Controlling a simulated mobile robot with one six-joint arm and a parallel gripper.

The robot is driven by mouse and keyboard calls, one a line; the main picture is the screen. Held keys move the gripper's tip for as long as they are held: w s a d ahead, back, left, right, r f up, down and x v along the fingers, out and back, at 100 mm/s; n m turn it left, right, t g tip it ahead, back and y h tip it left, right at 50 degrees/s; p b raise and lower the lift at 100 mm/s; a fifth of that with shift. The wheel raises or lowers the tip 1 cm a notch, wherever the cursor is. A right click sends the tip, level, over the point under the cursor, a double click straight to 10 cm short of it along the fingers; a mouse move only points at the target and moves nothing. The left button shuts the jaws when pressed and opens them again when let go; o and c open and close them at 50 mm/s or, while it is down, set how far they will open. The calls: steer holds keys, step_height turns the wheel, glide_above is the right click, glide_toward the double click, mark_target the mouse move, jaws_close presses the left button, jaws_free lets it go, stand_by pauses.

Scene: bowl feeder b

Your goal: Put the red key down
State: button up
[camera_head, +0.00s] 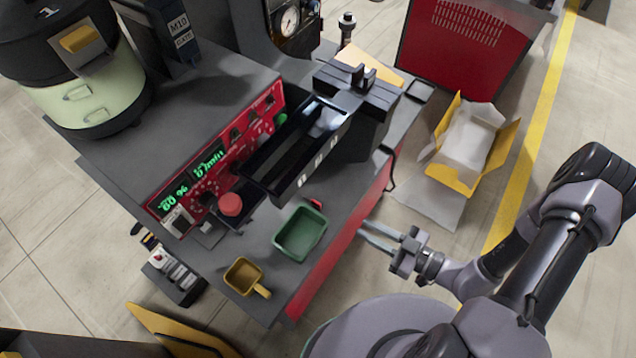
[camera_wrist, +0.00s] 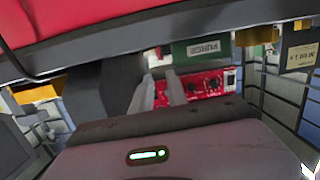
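A small red piece (camera_head: 316,204) shows at the upper right rim of the green tray (camera_head: 300,232) on the grey bench top. It may be the red key, but it is too small and too covered to tell. My gripper (camera_head: 366,230) is beside the bench's red front side, at the right of the tray and apart from it. Its two fingers point left with a gap between them. The fingers also show in the wrist view (camera_wrist: 160,90), apart, with no key visible between them.
A yellow scoop-like cup (camera_head: 243,277) stands at the bench's near corner. A red control panel (camera_head: 205,185) and a black chute (camera_head: 295,150) are behind the tray. An open yellow box (camera_head: 455,178) is on the floor at right. A dark cable hangs at the bench edge.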

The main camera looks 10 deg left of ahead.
mark_target(312, 199)
steer(key=b+x, duration=0.4)
steer(key=x, duration=1.3)
steer(key=shift+w+a+f, duration=0.1)
steer(key=shift+a, duration=0.05)
jaws_close()
